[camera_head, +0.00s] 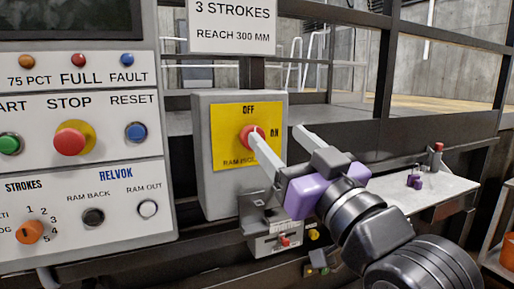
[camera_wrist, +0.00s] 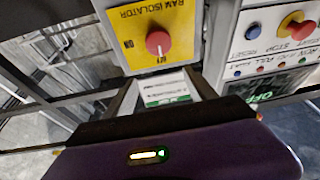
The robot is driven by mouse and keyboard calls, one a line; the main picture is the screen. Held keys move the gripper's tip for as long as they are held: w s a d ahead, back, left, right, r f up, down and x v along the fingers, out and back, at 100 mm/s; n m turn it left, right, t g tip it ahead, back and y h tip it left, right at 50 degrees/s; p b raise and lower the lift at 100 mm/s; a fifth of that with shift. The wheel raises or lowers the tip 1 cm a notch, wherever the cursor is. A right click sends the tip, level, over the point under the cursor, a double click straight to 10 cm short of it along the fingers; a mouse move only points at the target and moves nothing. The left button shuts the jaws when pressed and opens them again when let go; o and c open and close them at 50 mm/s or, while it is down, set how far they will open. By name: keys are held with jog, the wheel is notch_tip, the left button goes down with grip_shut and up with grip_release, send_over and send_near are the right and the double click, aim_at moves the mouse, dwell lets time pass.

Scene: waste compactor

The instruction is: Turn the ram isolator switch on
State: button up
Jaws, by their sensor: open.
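The ram isolator switch is a red round knob (camera_head: 246,139) on a yellow plate (camera_head: 228,112) on a grey box. OFF is printed above the knob and ON to its right. In the wrist view the plate appears upside down, and the knob (camera_wrist: 158,42) has a white mark pointing at OFF. My gripper (camera_head: 276,132) is open and empty in front of the box. Its left finger covers part of the knob in the head view; the other finger is right of the plate. In the wrist view the knob lies beyond the fingertips (camera_wrist: 164,76), apparently not between them.
A control panel (camera_head: 70,180) with buttons and a selector stands left of the isolator box (camera_head: 205,190). A small grey unit (camera_head: 275,238) with a red part is below the box. A shelf (camera_head: 445,190) with small objects is at the right. Dark rails run behind.

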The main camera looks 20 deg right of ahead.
jog(key=w+a+f+n+g+p, duration=0.1)
jog(key=w+g+p, duration=0.2)
jog(key=w+p, duration=0.3)
jog(key=shift+w+f+g+h, duration=0.2)
jog(key=shift+w+g+h, duration=0.1)
jog(key=shift+w, duration=0.8)
jog(key=shift+c, duration=0.3)
jog(key=c, duration=1.3)
jog(key=shift+c, duration=0.2)
